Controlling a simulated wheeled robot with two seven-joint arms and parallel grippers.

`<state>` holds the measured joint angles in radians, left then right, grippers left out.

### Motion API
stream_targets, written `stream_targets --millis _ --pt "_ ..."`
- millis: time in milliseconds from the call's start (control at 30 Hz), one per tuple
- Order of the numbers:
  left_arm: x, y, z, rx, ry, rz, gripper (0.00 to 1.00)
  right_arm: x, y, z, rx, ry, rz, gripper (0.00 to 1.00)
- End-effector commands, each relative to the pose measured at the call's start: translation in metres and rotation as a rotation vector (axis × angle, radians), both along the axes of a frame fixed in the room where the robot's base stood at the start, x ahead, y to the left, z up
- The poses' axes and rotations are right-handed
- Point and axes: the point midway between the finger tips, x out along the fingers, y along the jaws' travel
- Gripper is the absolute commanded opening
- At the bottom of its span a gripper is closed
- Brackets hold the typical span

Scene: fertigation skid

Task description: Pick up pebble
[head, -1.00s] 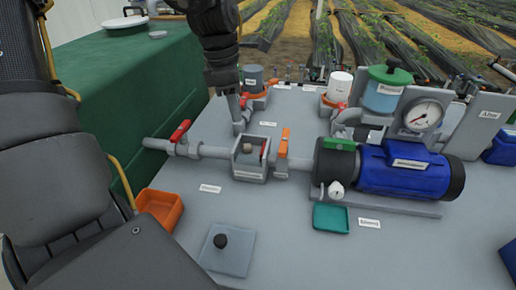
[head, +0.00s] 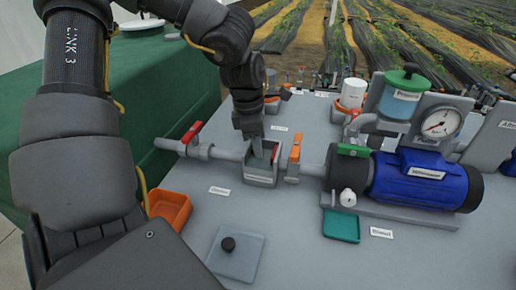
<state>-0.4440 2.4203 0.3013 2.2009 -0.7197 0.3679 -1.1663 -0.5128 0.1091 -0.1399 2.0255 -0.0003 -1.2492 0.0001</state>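My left gripper (head: 257,148) points down into the open grey box (head: 262,180) in the pipe line. Its fingertips are at or inside the box opening. The pebble is hidden behind the gripper and the box walls, so I cannot tell whether the fingers touch it. I also cannot tell how far apart the fingers are. My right gripper is not in view.
Red (head: 192,132) and orange (head: 295,148) valve handles flank the box. An orange tray (head: 170,207), a grey lid plate with a black knob (head: 236,262) and a green tray (head: 341,227) lie in front. A blue pump (head: 425,180) stands at right.

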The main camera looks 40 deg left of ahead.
Motion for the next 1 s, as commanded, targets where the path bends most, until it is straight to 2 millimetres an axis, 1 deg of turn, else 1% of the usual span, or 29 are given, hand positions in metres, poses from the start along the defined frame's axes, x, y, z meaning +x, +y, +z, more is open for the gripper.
stream_targets --millis 100,267,300,500,800,867,1000 --pt "0.000 -0.001 -0.004 -0.001 0.000 0.000 0.27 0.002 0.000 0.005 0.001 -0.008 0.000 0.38" --pt "0.001 -0.001 -0.004 -0.001 -0.001 -0.001 0.27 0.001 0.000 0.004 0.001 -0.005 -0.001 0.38" --pt "0.001 -0.001 -0.004 -0.001 -0.001 -0.001 0.25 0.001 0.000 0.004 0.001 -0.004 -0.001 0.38" --pt "0.001 -0.001 -0.004 -0.001 -0.001 -0.001 0.00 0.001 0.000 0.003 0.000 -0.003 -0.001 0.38" --pt "0.001 -0.001 -0.002 -0.001 -0.001 -0.001 0.00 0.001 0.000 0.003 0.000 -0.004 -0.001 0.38" --pt "0.001 -0.001 0.001 -0.001 -0.002 -0.001 0.00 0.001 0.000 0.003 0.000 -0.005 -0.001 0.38" --pt "0.001 -0.001 0.016 0.000 -0.004 -0.002 0.00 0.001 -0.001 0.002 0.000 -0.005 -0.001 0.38"
